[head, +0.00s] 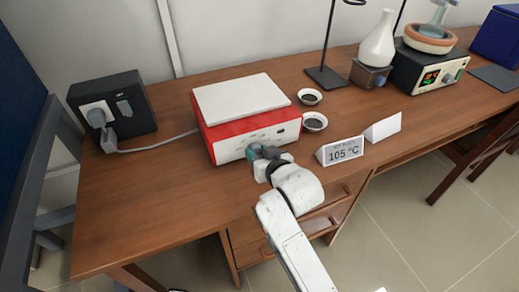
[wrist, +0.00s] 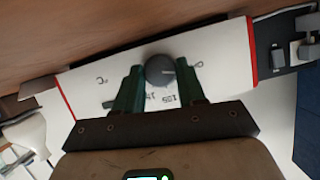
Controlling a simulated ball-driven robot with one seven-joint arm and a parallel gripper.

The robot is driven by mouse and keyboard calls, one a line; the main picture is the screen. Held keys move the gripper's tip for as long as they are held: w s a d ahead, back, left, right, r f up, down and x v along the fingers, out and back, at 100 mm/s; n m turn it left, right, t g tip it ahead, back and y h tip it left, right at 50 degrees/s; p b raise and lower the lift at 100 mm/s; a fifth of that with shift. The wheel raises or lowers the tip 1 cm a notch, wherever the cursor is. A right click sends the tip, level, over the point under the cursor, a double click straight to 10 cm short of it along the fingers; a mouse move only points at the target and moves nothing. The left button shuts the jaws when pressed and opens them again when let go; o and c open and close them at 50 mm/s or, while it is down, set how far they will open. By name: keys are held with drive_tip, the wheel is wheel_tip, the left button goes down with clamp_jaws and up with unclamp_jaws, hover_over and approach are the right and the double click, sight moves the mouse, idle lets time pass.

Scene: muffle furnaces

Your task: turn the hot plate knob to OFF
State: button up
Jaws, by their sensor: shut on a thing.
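The hot plate has a red body with a white top (head: 240,98) and a white front panel (head: 228,152). Its dark grey round knob (wrist: 159,69) is on that panel, which looks inverted in the wrist view. A thin light line on the knob points right, roughly towards a small round mark (wrist: 200,65). Other panel markings read "105" and "°C". My gripper (wrist: 160,82) has its two green fingers on either side of the knob, shut on it. In the head view my gripper (head: 262,154) is at the panel and hides the knob.
A white card (head: 340,150) reading "105 °C" and a blank card (head: 383,127) stand to the right. Two small dishes (head: 314,122) sit beside the hot plate. A dark socket box (head: 113,105) with a plugged-in cable (head: 160,143) is at the left.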

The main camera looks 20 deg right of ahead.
drive_tip(key=shift+n+h, duration=0.4)
idle(0.4)
drive_tip(key=o, duration=1.1)
drive_tip(key=shift+c, duration=0.2)
drive_tip(key=p+v, duration=0.1)
drive_tip(key=v, duration=0.9)
drive_tip(key=shift+s+a+r, duration=0.15)
drive_tip(key=shift+s+r, duration=0.05)
drive_tip(key=shift+s, duration=0.15)
